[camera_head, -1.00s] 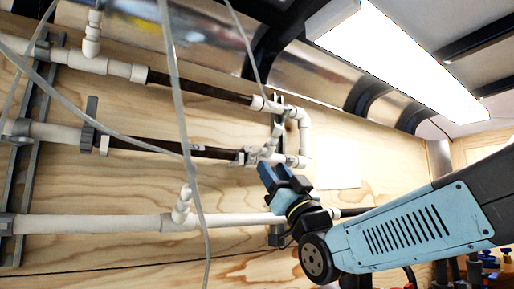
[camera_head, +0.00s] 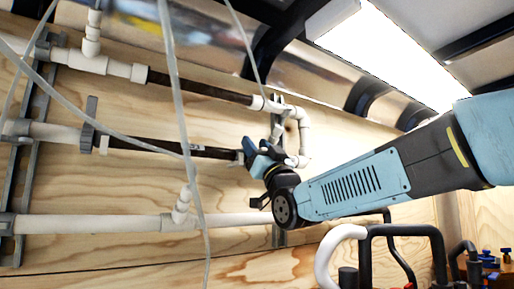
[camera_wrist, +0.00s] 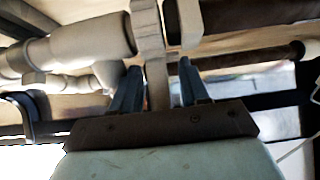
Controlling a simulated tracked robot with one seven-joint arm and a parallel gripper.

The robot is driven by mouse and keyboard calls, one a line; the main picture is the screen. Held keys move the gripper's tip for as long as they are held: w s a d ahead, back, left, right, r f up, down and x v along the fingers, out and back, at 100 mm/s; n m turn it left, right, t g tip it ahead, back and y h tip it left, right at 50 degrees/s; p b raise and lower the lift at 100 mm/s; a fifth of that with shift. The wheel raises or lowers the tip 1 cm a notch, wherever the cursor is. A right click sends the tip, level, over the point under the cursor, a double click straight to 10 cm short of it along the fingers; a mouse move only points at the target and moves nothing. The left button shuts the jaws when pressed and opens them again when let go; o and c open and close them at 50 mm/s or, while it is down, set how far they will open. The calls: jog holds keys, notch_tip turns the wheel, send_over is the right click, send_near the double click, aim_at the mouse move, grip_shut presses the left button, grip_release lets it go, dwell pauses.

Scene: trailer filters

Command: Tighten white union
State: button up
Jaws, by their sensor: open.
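The white union (camera_wrist: 148,38) shows in the wrist view as a pale ring with a flat tab running down from it. My gripper (camera_wrist: 158,67) is open, with one finger on each side of this tab. I cannot tell whether the fingers touch it. In the head view my gripper (camera_head: 256,147) is at the right end of the middle pipe run. There the white union (camera_head: 240,157) is mostly hidden behind the blue fingers. A dark pipe (camera_head: 170,150) runs left from it, and white elbow fittings (camera_head: 303,135) stand to its right.
A grey union (camera_head: 88,135) with an upright tab sits on the same run at left. White pipes run above and below (camera_head: 120,224). Loose grey cables (camera_head: 180,110) hang in front. Thick white and black pipes (camera_head: 345,240) stand below my arm.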

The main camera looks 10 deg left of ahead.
jog(key=shift+c, duration=0.3)
grip_shut()
